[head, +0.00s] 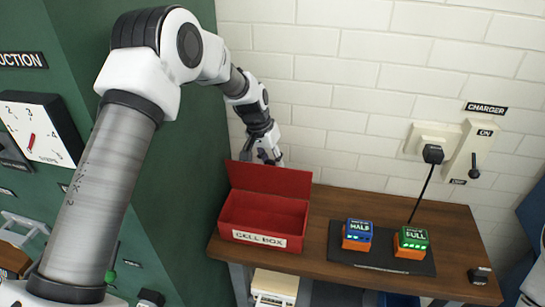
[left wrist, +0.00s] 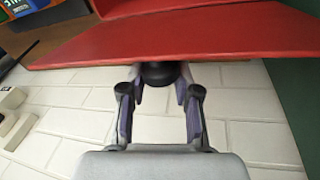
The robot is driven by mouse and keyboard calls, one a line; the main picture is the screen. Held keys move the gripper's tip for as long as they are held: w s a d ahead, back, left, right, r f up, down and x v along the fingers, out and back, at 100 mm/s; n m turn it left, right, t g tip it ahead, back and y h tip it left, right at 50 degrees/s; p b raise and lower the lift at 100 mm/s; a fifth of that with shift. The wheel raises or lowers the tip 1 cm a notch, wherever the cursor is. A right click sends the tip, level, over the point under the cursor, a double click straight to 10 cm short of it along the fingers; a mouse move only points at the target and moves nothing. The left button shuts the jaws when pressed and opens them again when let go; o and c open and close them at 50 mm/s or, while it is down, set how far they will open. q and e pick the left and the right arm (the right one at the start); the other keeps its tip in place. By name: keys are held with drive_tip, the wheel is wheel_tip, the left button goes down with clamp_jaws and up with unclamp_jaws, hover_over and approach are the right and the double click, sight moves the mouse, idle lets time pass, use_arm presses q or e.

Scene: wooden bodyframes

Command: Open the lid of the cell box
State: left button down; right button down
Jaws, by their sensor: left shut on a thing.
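The red cell box (head: 290,222) stands on the left part of the wooden table, with its label on the front. Its lid (head: 272,180) is raised, standing up at the back, and the inside shows empty. My left gripper (head: 268,154) is behind the lid's upper edge, near the wall. In the left wrist view the lid (left wrist: 190,38) spans the top, and my left gripper (left wrist: 160,82) is shut on a dark round knob (left wrist: 160,73) at the lid. My right gripper is not in view.
A blue-topped HALF cell (head: 357,234) and a green-topped FULL cell (head: 411,242) stand on a dark pad (head: 382,262) to the right. A charger cable (head: 421,192) runs down from the wall socket. The brick wall is close behind the table (head: 325,225).

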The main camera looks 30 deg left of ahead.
use_arm(q)
drive_tip(key=shift+f, duration=0.3)
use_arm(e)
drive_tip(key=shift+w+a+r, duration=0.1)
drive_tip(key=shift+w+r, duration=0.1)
use_arm(q)
drive_tip(key=shift+f+g, duration=0.15)
drive_tip(key=shift+g, duration=0.15)
drive_tip(key=c, duration=0.8)
unclamp_jaws()
drive_tip(key=shift+w+a, duration=0.15)
drive_tip(key=shift+a, duration=0.05)
drive_tip(key=v, duration=0.7)
drive_tip(key=shift+a+r, duration=0.15)
drive_tip(key=shift+r, duration=0.1)
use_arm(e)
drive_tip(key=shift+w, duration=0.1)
